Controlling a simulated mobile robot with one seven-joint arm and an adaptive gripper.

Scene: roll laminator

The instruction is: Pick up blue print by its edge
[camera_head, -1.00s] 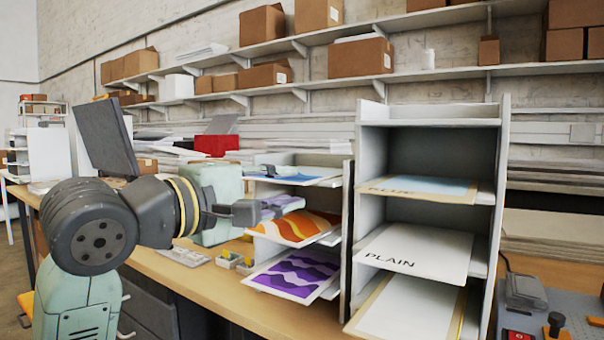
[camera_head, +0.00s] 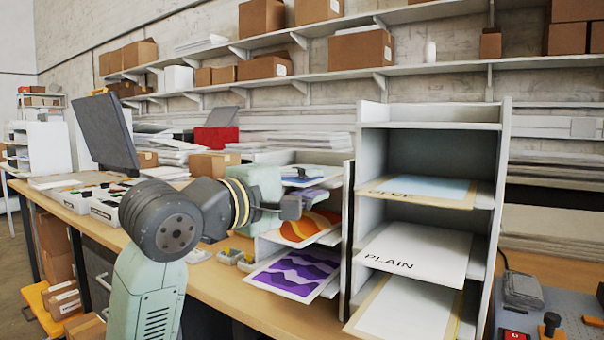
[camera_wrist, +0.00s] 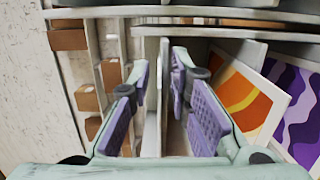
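The blue print (camera_head: 303,174) lies on the top shelf of the small print rack, left of the tall rack. Only part of its blue and white face shows in the head view; I cannot make it out in the wrist view. My gripper (camera_head: 291,207) is at the front of this rack, below the blue print's level in the picture. In the wrist view my gripper (camera_wrist: 162,90) is open, its purple pads apart on either side of pale shelf edges. I see nothing held.
An orange print (camera_head: 312,226) and a purple wavy print (camera_head: 297,272) stick out on lower shelves. The tall rack (camera_head: 348,220) holds a PLAIN sheet (camera_head: 425,250).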

